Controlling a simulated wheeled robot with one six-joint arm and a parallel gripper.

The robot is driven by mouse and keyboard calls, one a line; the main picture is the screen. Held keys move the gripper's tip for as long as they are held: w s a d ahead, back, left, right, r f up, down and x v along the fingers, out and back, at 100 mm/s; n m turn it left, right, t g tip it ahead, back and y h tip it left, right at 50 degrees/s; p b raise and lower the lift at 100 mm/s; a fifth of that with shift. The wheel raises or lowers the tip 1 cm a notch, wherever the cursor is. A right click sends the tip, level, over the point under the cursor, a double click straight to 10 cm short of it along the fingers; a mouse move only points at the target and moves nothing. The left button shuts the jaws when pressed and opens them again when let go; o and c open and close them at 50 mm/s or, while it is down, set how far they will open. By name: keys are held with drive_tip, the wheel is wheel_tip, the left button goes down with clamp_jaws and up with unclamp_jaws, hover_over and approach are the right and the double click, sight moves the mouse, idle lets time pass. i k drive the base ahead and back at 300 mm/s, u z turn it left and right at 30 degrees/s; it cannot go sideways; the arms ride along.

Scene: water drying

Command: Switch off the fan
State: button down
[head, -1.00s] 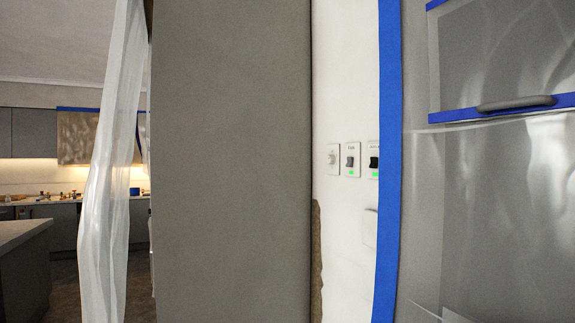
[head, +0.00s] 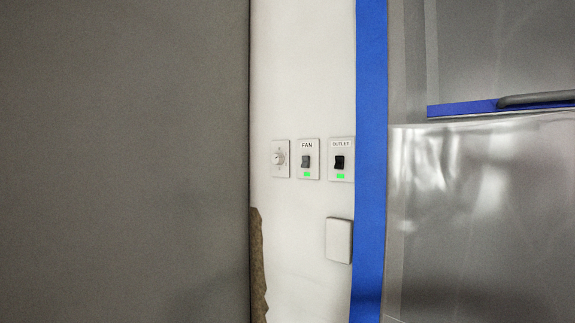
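The fan switch (head: 307,161) is a small white wall plate labelled FAN, with a grey rocker and a lit green indicator below it. It sits on the white wall strip, between a round-knob plate (head: 281,158) on its left and a plate labelled OUTLET (head: 341,160) on its right. The outlet plate has a black rocker and a lit green indicator. My gripper is not in view, and the fan itself is not in view.
A large grey panel (head: 125,160) fills the left side. Blue tape (head: 370,150) runs down the wall's right edge. Plastic-covered cabinetry (head: 480,215) with a grey handle (head: 540,98) stands at right. A blank white plate (head: 339,240) is below the switches. Torn brown material (head: 257,262) shows at the panel's edge.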

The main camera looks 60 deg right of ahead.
sight(307, 160)
drive_tip(key=z, duration=0.55)
drive_tip(key=i, duration=0.9)
drive_tip(key=z, duration=0.65)
